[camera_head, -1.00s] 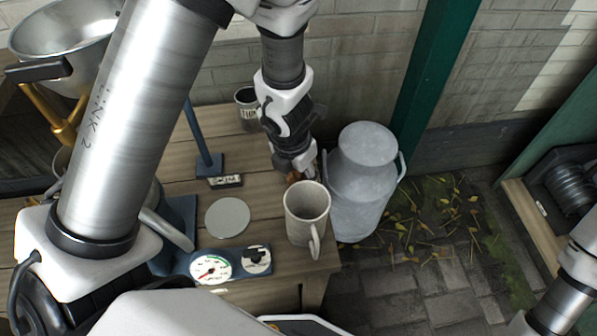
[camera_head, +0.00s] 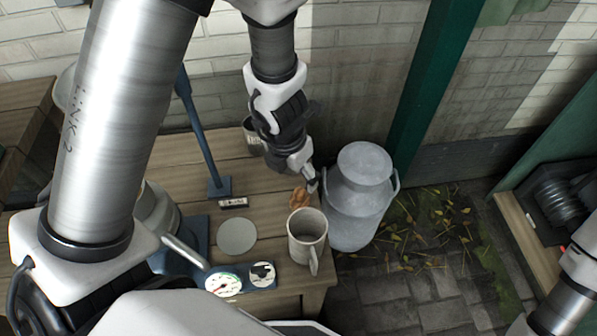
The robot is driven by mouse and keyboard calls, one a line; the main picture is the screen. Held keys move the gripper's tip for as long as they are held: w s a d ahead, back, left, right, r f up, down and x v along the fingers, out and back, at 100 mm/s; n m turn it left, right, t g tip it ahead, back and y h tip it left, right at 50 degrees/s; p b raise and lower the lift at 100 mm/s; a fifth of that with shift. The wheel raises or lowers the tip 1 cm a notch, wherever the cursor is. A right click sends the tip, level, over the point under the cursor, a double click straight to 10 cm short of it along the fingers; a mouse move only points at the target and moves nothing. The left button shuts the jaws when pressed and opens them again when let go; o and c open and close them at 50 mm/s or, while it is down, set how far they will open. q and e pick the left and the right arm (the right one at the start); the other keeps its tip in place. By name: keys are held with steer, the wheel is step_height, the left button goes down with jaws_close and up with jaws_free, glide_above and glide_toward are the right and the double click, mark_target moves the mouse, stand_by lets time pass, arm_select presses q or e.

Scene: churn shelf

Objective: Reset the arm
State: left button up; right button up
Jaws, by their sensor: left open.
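My left arm comes in from the left, and its gripper (camera_head: 311,183) hangs over the right side of the wooden table. It is open, with its fingertips close to a small brown object (camera_head: 299,198) behind the mug. I cannot tell whether they touch it. A pale mug (camera_head: 307,236) stands upright at the table's right edge, in front of the gripper. A grey milk churn (camera_head: 359,198) stands just right of the gripper. My right arm shows only in part at the lower right corner, and its gripper is out of view.
A blue stand (camera_head: 219,187), a round grey plate (camera_head: 236,236) and a dial scale (camera_head: 223,283) occupy the wooden table (camera_head: 265,215). A dark-labelled cup (camera_head: 253,137) is partly hidden behind my left arm. Leaf-strewn paving (camera_head: 430,235) lies right of the churn; a green post (camera_head: 424,90) rises behind.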

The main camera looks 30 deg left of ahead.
arm_select(q)
steer(key=shift+r, duration=0.45)
arm_select(e)
steer(key=shift+r, duration=0.35)
